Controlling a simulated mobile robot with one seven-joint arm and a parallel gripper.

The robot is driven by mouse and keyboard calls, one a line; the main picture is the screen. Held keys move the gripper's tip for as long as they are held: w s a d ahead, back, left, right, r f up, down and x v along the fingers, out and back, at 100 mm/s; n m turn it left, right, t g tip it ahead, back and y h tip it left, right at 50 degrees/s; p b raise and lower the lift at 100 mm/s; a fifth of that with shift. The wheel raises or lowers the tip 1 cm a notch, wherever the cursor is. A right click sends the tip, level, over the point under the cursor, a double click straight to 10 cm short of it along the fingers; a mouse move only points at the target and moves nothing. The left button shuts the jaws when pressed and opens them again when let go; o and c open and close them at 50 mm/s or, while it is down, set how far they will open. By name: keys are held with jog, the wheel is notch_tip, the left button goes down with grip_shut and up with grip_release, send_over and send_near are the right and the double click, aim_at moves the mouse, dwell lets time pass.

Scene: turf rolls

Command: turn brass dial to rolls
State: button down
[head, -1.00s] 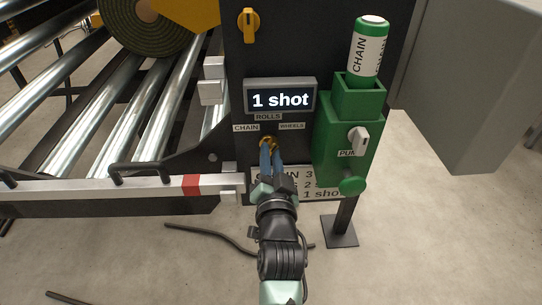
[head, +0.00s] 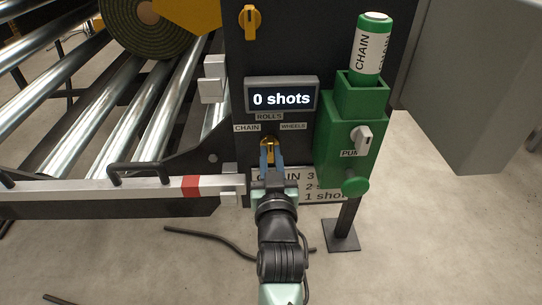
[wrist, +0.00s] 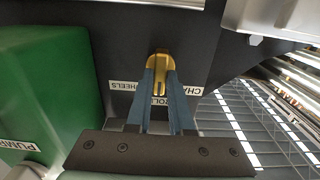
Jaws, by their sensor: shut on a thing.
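The brass dial (head: 270,141) sits on the dark panel below the display, among the labels ROLLS (head: 269,117) above, CHAIN (head: 246,128) left and WHEELS (head: 292,127) right. Its handle stands about upright in the head view, in line with ROLLS. In the wrist view the dial (wrist: 161,59) shows between my blue fingertips, its marked end toward the partly hidden ROLLS label (wrist: 159,101). My gripper (head: 271,154) is shut on the dial's handle; the fingers cover part of it. The display (head: 281,99) reads "0 shots".
A green pump (head: 345,140) with a white knob (head: 361,138) and a CHAIN cartridge (head: 371,45) stands close at the right. Metal rollers (head: 110,90) and a silver rail (head: 110,188) lie at the left. A yellow knob (head: 249,20) is above. A shot chart is partly hidden behind my gripper.

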dwell(0.3)
jog(key=c, duration=0.8)
grip_release()
jog(key=shift+s, duration=0.1)
jog(key=s+p, duration=0.2)
jog(key=s, duration=1)
jog(key=shift+s, duration=0.4)
